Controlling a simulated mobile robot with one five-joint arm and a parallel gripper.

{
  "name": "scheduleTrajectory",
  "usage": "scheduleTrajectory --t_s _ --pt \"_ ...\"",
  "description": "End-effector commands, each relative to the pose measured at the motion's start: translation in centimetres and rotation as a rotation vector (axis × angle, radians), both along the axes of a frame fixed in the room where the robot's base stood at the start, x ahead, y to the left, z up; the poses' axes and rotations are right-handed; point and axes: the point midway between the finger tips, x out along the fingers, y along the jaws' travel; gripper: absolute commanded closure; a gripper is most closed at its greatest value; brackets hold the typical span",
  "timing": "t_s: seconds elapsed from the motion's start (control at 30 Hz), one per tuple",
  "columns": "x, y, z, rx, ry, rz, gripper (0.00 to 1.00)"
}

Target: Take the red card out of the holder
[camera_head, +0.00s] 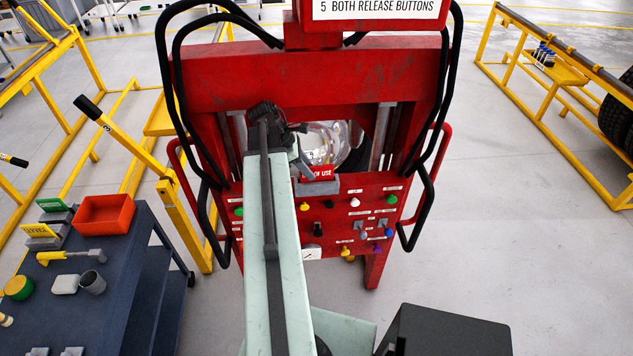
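The red card (321,171) stands in a grey holder (318,188) on the front of the red machine, above its button panel. The card's white lettering ends in "OF USE"; its left part is hidden behind my arm. My gripper (308,168), at the far end of my pale green arm, is close to the card's left side. The arm and wrist cover most of the gripper. I cannot tell whether its fingers touch the card or whether they are open or shut.
The red panel (350,218) carries several coloured buttons and knobs below the holder. Black hoses (171,105) loop at both sides of the machine. A dark blue cart (130,268) at left holds a red bin (104,214), a hammer and cards.

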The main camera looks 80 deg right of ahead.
Motion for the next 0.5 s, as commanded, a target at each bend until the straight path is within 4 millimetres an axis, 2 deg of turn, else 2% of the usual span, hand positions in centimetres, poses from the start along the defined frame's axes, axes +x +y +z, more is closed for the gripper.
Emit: scheduleTrajectory --t_s 0.03,0.13,0.17,0.5 --pt "0.01 0.01 0.05 0.0 0.0 0.0 0.67" --pt "0.01 0.01 0.05 0.0 0.0 0.0 0.95" --pt "0.02 0.01 0.04 0.0 0.0 0.0 1.0" --pt "0.03 0.01 0.76 0.0 0.0 0.0 1.0"
